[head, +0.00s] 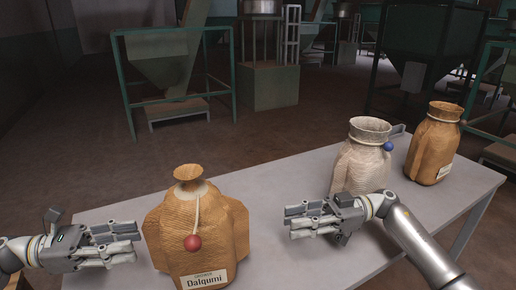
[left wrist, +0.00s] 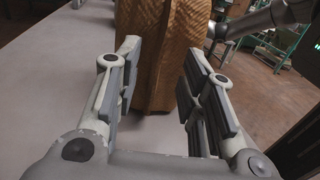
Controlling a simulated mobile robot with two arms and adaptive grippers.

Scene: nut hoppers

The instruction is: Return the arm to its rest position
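My left gripper (head: 122,243) is over the left end of the table, just left of a tan sack labelled Dalqumi (head: 222,233) with a red ball on its cord. In the left wrist view the two fingers of the left gripper (left wrist: 160,95) stand apart, with the tan sack (left wrist: 160,45) beyond them and nothing held between. My right gripper (head: 300,220) is over the table's middle, in front of a pale sack (head: 358,165) with a blue ball. It points left, and its fingers show a gap with nothing visible in it.
The grey table (head: 290,180) carries the sacks. Another brown sack (head: 433,148) stands upright at its right end. Green-framed hoppers (head: 170,60) stand on the floor behind. The tabletop between the Dalqumi sack and the pale sack is clear behind the right gripper.

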